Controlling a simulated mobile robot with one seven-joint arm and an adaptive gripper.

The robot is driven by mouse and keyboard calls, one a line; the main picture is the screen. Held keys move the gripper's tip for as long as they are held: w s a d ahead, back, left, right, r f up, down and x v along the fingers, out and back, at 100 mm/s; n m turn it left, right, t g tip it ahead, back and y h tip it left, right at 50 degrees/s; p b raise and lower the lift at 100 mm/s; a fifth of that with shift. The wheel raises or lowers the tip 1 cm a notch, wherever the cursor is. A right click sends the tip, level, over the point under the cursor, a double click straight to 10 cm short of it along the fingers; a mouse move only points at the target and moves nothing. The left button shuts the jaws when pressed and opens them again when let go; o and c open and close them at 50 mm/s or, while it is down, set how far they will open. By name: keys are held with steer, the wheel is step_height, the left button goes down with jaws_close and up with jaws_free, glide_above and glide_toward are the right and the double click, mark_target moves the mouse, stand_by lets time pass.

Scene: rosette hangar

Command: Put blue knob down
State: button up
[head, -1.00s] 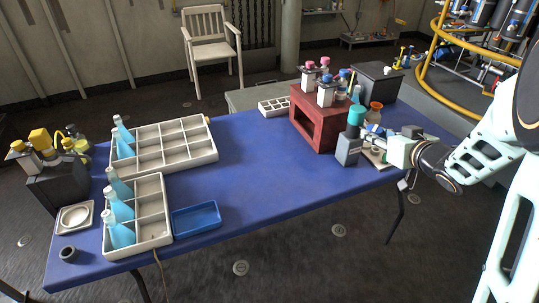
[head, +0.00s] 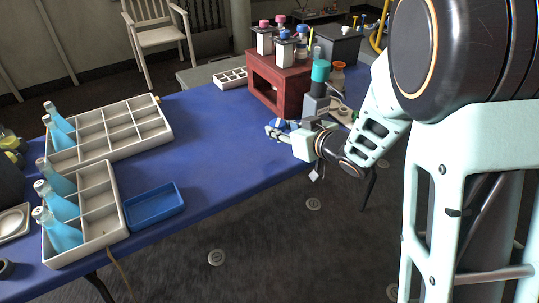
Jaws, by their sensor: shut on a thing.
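My gripper (head: 277,130) is at the right part of the blue table, in front of the red box. It is shut on a small blue knob (head: 279,123), partly hidden by the fingers. The knob appears held above the table top, though the exact height is hard to tell.
The red box (head: 268,88) carries several bottles with pink and blue caps. A blue tray (head: 155,205) and white divided crates (head: 103,218) with blue bottles are at left. The table's middle (head: 215,140) is clear.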

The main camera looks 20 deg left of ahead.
mark_target(271, 159)
steer(key=f, duration=0.1)
steer(key=s+a+f, duration=0.1)
steer(key=a+f+b, duration=0.1)
steer(key=shift+s+f, duration=0.1)
steer(key=shift+s, duration=0.2)
steer(key=shift+s+a+f+b, duration=0.15)
steer(key=shift+f+b, duration=0.4)
steer(key=shift+f, duration=1.2)
steer(key=shift+f, duration=0.1)
steer(key=shift+f+b, duration=0.15)
steer(key=shift+b, duration=0.15)
steer(key=o, duration=1)
steer(key=shift+o, duration=0.2)
steer(key=shift+r, duration=0.2)
